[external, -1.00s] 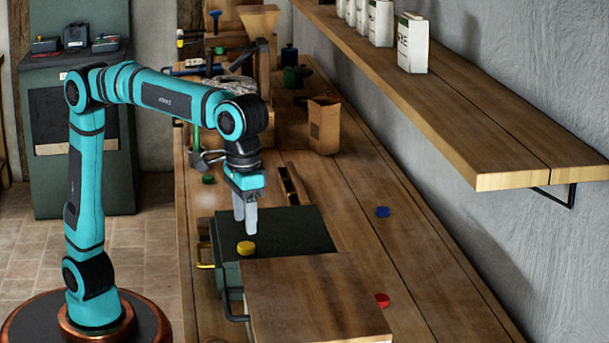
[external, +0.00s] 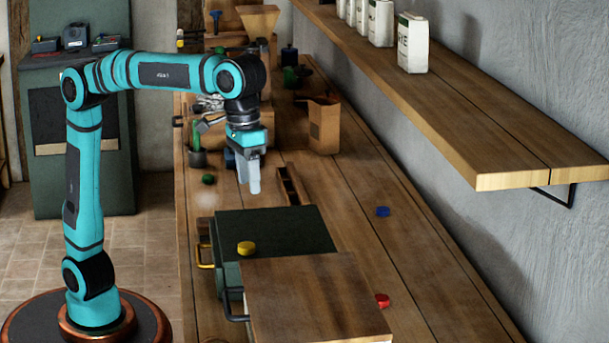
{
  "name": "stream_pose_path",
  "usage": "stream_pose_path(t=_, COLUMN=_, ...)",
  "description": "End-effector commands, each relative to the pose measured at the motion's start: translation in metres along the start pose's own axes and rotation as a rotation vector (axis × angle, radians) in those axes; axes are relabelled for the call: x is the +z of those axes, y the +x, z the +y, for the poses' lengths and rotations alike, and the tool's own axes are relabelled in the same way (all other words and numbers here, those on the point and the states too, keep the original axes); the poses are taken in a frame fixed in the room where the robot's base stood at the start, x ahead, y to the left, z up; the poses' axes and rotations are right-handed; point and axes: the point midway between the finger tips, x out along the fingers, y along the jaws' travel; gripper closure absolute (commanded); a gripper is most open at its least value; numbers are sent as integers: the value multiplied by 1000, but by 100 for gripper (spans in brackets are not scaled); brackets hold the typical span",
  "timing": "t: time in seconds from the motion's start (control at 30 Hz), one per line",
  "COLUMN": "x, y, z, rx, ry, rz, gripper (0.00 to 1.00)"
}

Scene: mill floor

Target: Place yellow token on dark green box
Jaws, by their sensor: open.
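The yellow token (external: 246,248) lies flat on top of the dark green box (external: 290,230), near its front left edge. My gripper (external: 250,186) is open and empty. It hangs pointing down above and behind the box, clear of the token. The box has a yellow handle on its left side.
A wooden box (external: 315,300) with a dark handle stands in front of the green box. A blue token (external: 382,211) and a red token (external: 382,300) lie to the right, a green token (external: 208,179) at the back left. A wooden shelf (external: 470,125) overhangs the right side.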

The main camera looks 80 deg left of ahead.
Motion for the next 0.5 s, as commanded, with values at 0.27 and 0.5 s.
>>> stream_pose_path(t=0.27, x=-47, y=-24, z=-96, rx=190, ry=36, rz=166, gripper=46)
stream_pose_path(t=0.5, x=-70, y=-40, z=-179, rx=310, ry=77, rz=360, gripper=46)
